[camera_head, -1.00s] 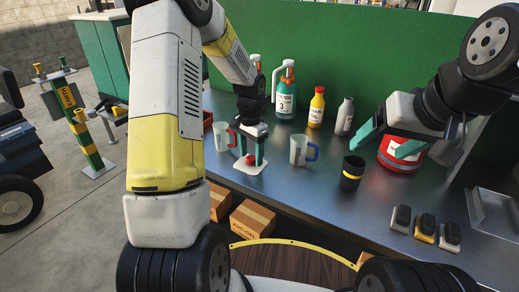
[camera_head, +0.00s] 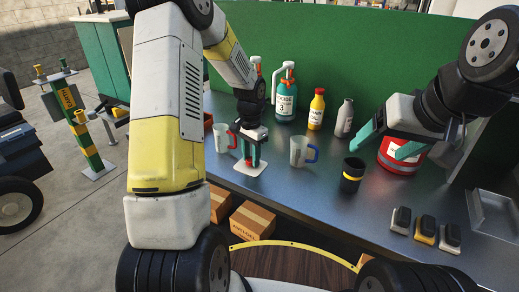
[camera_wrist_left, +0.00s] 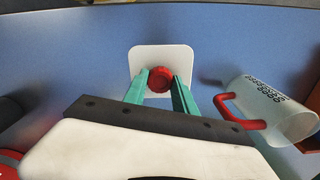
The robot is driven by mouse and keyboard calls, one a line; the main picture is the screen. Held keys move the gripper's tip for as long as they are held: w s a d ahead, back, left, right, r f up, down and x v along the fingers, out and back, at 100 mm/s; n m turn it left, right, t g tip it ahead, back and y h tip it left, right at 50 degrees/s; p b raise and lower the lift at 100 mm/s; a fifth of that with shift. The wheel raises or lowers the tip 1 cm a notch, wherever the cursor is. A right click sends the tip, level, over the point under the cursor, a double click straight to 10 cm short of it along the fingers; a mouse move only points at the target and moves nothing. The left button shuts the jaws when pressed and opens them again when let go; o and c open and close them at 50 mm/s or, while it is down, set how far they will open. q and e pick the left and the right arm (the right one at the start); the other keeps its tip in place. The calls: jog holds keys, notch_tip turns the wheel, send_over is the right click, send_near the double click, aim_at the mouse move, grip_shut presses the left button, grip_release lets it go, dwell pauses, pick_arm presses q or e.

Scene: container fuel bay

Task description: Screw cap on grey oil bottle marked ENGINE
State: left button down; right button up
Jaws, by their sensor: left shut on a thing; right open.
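My left gripper (camera_head: 249,158) is over a white square pad (camera_head: 252,170) on the bench. In the left wrist view its green fingers (camera_wrist_left: 160,88) are shut on a round red cap (camera_wrist_left: 160,79), above the pad. In the head view the cap is mostly hidden by the fingers. A grey bottle (camera_head: 345,118) stands upright at the back of the bench, right of a yellow bottle; its marking is too small to read. My right gripper (camera_head: 388,145) is open and empty, in front of a red tin.
A teal jug (camera_head: 286,100) and the yellow bottle (camera_head: 317,109) with a red top stand at the back. A blue-handled mug (camera_head: 299,150), a red-handled mug (camera_wrist_left: 288,110), a black cup (camera_head: 352,174) and the red tin (camera_head: 400,158) stand nearby. Small dark-topped blocks (camera_head: 425,229) lie front right.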

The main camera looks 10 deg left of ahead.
aim_at(251, 159)
pick_arm(q)
jog(key=shift+r, duration=0.65)
notch_tip(251, 159, up, 2)
jog(key=shift+r, duration=0.1)
jog(key=s+d, duration=0.3)
jog(key=s, duration=0.4)
jog(key=s+d+r, duration=0.1)
jog(key=s+d, duration=0.2)
jog(key=s, duration=0.4)
jog(key=shift+s+d+r, duration=0.15)
jog(key=shift+s+r, duration=0.1)
jog(key=shift+s, duration=0.15)
pick_arm(e)
jog(key=shift+o, duration=0.5)
